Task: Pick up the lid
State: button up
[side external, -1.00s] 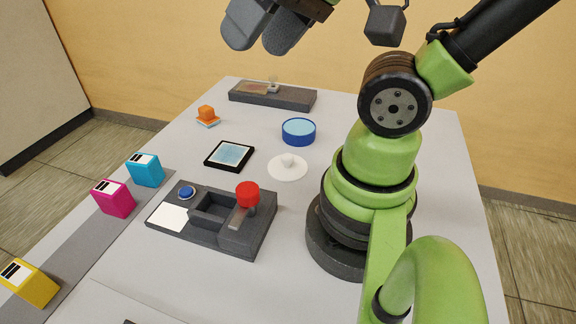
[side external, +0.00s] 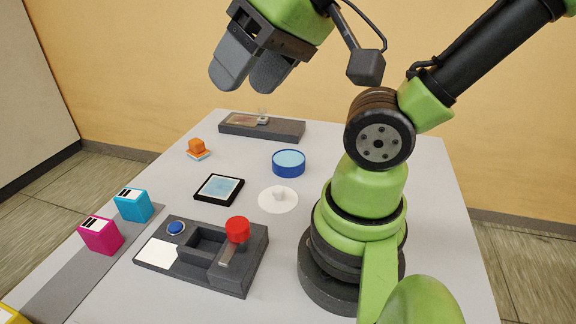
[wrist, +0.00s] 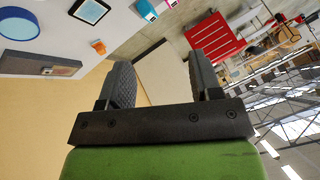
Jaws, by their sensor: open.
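A white round lid (side external: 277,200) with a small knob lies flat on the table, between the blue round container and the grey device. The blue container (side external: 288,164), with a light blue top surface, stands just behind the lid; its edge also shows in the wrist view (wrist: 18,22). My gripper (side external: 248,78) is open and empty, high above the table's far part and well away from the lid. In the wrist view my gripper's two fingers (wrist: 160,75) are spread with nothing between them. The lid is not visible in the wrist view.
A grey device (side external: 203,255) with a red knob (side external: 237,230) stands in front. A black-framed pad (side external: 219,189), an orange piece (side external: 197,146), and a long dark tray (side external: 262,127) lie beyond. Cyan (side external: 133,205) and magenta (side external: 100,236) cartridges stand left. My base is right of the lid.

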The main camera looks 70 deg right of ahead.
jog(key=n+g+h, duration=0.2)
jog(key=n+g, duration=0.5)
send_over(277, 188)
notch_tip(277, 188, down, 20)
jog(key=shift+d+f, duration=0.15)
jog(key=shift+f, duration=0.25)
notch_tip(277, 188, down, 4)
jog(key=shift+s+r, duration=0.1)
jog(key=shift+a+f, duration=0.2)
jog(key=shift+f, duration=2.85)
jog(key=shift+c, duration=0.2)
